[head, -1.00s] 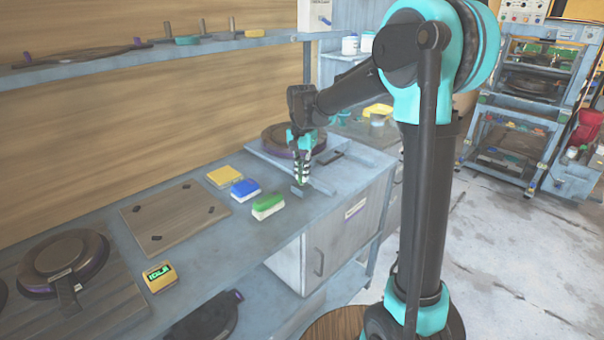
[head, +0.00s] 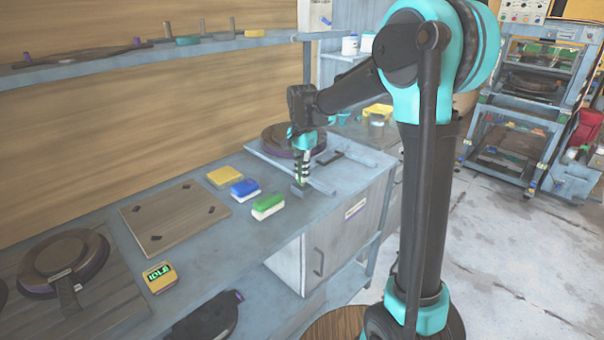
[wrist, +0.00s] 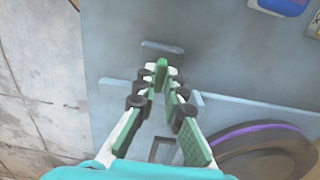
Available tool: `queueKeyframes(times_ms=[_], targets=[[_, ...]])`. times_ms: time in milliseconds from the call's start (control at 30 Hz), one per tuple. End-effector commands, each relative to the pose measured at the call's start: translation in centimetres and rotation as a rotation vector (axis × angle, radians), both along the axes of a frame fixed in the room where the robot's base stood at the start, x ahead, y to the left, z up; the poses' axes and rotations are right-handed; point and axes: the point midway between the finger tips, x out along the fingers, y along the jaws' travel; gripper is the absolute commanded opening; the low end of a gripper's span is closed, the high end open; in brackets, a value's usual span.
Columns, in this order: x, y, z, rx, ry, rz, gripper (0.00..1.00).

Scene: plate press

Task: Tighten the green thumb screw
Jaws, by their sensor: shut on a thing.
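My gripper (head: 302,182) points down at the near edge of the press base on the bench. In the wrist view its fingertips (wrist: 160,78) are close together on a small green piece (wrist: 162,68), which I take to be the green thumb screw. The fingers and their green pads hide most of it, so its turn cannot be read. A grey block (wrist: 155,48) lies just beyond the fingertips. The round dark plate (wrist: 262,155) with a purple rim shows at the lower right of the wrist view.
Yellow (head: 225,177), blue (head: 245,188) and green-and-white (head: 268,206) blocks lie left of the gripper. The bench's front edge is close to the gripper.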

Motion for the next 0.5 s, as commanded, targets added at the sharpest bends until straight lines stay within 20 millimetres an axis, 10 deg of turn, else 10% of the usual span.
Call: queueKeyframes(times_ms=[200, 500], targets=[[0.05, 0.01, 0.03, 0.001, -0.001, 0.0, 0.29], [0.01, 0.0, 0.08, 0.0, 0.0, 0.0, 0.3]])
